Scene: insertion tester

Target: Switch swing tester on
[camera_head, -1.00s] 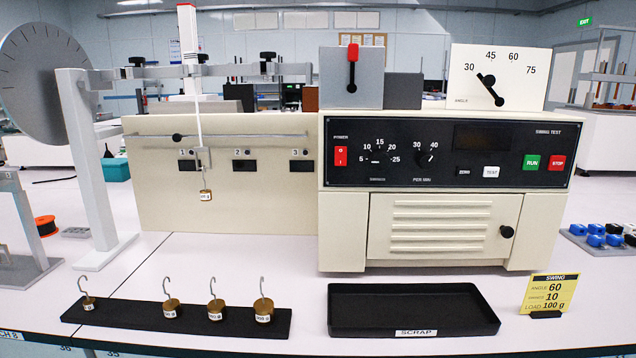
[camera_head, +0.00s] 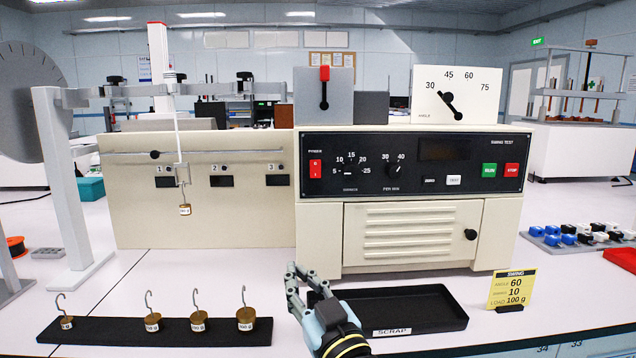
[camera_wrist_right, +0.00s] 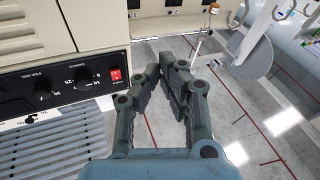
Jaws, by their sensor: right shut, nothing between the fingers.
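The cream swing tester (camera_head: 320,220) stands on the bench with a black control panel. Its red power switch (camera_head: 315,169) is at the panel's left end, marked 0 and I; it also shows in the right wrist view (camera_wrist_right: 116,75). The panel's display (camera_head: 444,148) is dark. My right gripper (camera_head: 294,275) is low in front of the tester, beside the scrap tray, apart from the switch. In the right wrist view the gripper (camera_wrist_right: 166,60) has its fingers together with nothing held. My left gripper is not in view.
The black scrap tray (camera_head: 440,322) lies in front of the tester. Brass hooked weights stand on a black strip (camera_head: 160,332) at left. A yellow swing card (camera_head: 511,289) stands at right. A small weight (camera_head: 184,210) hangs from the pendulum rod.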

